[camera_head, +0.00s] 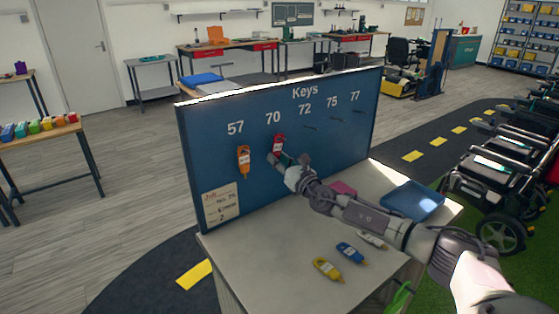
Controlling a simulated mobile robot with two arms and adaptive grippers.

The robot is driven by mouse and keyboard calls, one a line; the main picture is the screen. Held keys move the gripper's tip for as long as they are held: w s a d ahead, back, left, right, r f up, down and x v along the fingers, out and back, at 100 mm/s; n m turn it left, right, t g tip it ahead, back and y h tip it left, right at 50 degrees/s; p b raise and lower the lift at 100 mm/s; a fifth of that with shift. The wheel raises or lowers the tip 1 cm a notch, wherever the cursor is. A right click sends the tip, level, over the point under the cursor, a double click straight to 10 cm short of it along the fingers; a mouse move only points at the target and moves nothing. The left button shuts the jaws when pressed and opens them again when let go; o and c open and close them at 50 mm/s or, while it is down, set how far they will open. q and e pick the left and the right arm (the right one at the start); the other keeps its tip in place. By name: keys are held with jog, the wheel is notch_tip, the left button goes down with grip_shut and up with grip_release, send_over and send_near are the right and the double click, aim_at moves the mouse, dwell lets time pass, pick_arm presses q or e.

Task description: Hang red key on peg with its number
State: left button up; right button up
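The blue key board (340,150) stands upright on the bench, with pegs under 57, 70, 72, 75 and 77. The red key (279,145) is at the board directly under 70; its tag number is too small to read, and I cannot tell whether it rests on the peg. My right gripper (287,160) is just below and beside the red key, its fingers apparently spread; any contact with the key is unclear. An orange key (243,162) hangs under 57. The pegs under 72, 75 and 77 look empty. My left gripper is not in view.
On the bench top (270,255) lie a yellow key (327,269), a blue key (351,253) and a white-grey key (372,239). A blue tray (413,201) sits at the right. A paper note (221,205) is on the board's lower left.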

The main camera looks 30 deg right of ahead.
jog(key=o, duration=0.3)
jog(key=shift+o, duration=0.2)
